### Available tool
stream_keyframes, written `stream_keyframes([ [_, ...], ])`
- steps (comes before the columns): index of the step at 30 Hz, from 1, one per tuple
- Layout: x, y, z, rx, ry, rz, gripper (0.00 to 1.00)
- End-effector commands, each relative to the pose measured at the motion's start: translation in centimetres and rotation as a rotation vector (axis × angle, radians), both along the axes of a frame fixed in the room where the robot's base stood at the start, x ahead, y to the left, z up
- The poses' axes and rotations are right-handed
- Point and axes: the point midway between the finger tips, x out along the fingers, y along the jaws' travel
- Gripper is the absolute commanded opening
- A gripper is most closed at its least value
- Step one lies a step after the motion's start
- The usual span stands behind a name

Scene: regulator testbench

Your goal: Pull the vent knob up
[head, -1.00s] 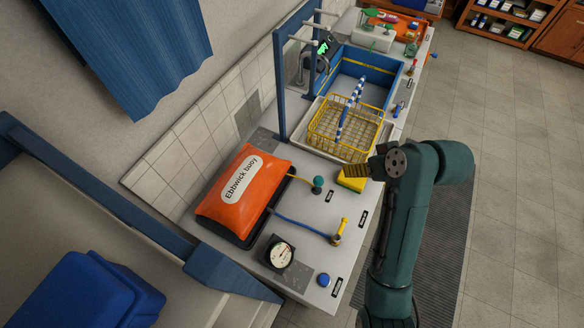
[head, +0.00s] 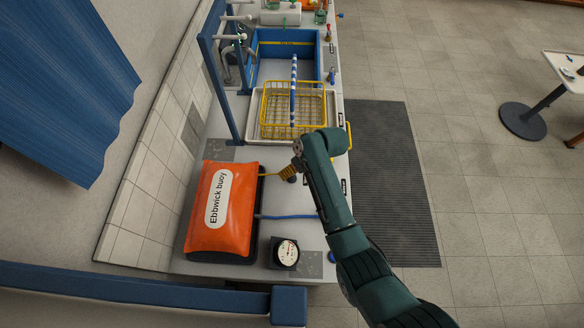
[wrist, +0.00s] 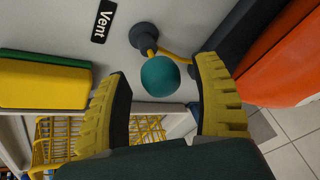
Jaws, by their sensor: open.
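The vent knob (wrist: 160,76) is a teal ball on a thin brass stem that rises from a dark round base (wrist: 146,36). In the wrist view it shows between the tips of my two yellow fingers, with a gap on each side. My gripper (head: 287,172) is open and empty, over the bench beside the buoy. In the head view my gripper and arm hide the ball. A black label reading "Vent" (wrist: 103,22) lies flat on the bench near the base.
The orange Ebbwick buoy (head: 220,210) lies close to the left of my gripper. A yellow hose (wrist: 176,57) runs from the knob's base toward it. A yellow and green block (wrist: 45,82), a yellow wire basket (head: 275,125) and a gauge (head: 287,252) are nearby.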

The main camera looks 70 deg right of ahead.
Motion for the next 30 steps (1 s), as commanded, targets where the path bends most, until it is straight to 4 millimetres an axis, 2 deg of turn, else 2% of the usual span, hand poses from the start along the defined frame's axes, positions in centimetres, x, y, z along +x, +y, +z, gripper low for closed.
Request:
stream_keyframes([
  [10,0.3,0.0,-0.6,-0.001,0.000,-0.001,0.64],
  [20,0.3,0.0,-0.6,0.000,-0.001,0.000,0.01],
  [26,0.3,0.0,-0.4,0.000,-0.001,0.000,0.00],
  [30,1.2,0.3,1.6,-0.001,-0.003,0.001,0.00],
])
